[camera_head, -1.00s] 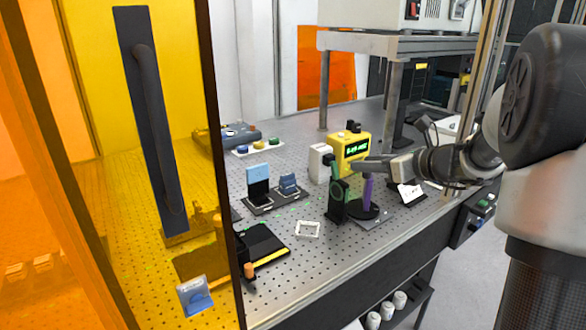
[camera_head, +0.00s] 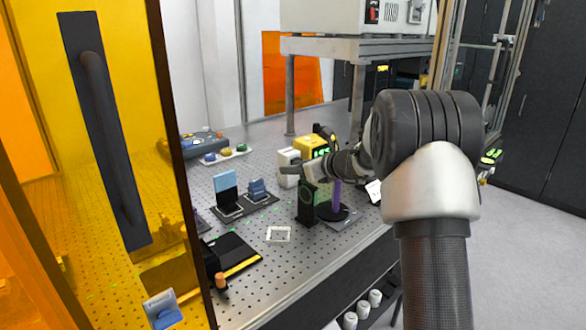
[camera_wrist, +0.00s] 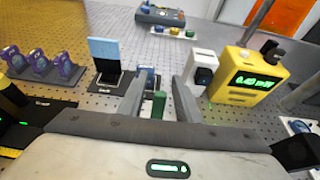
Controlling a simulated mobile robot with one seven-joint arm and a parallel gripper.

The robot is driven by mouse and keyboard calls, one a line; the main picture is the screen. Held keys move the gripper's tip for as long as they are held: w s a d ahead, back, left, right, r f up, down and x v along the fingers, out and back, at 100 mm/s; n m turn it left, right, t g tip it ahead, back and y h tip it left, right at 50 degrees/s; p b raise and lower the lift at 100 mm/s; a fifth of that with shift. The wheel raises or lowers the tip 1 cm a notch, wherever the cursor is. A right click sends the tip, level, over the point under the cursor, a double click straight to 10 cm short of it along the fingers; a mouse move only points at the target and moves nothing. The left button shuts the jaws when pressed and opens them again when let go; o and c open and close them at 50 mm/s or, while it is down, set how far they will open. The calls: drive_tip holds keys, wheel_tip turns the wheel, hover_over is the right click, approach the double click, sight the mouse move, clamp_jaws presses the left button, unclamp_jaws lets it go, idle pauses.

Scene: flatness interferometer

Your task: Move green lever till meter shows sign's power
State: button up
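The green lever (camera_wrist: 158,106) stands upright between the two fingers of my gripper (camera_wrist: 160,92) in the wrist view. The fingers are open, with a gap seen on each side of the lever. The yellow meter (camera_wrist: 248,78) has a lit green display, which also shows partly behind my arm in the head view (camera_head: 311,146). Its reading looks like about 1.40 mW but is blurred. A white card (camera_head: 374,191), perhaps the sign, is too small to read.
A white box (camera_wrist: 202,66) stands beside the meter. A black holder with a blue plate (camera_wrist: 104,50) is left of the fingers. A purple post (camera_head: 337,194) stands close to the mount. An orange door panel (camera_head: 130,130) is at the left.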

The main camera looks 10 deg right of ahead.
drive_tip(key=shift+w+a+f, duration=0.15)
drive_tip(key=shift+w+a, duration=0.05)
drive_tip(key=shift+w, duration=0.05)
clamp_jaws()
drive_tip(key=shift+f+b, duration=0.15)
drive_tip(key=shift+b, duration=0.45)
drive_tip(key=shift+d+b, duration=0.1)
drive_tip(key=shift+b, duration=0.2)
drive_tip(key=shift+s+r, duration=0.1)
drive_tip(key=shift+r, duration=0.15)
unclamp_jaws()
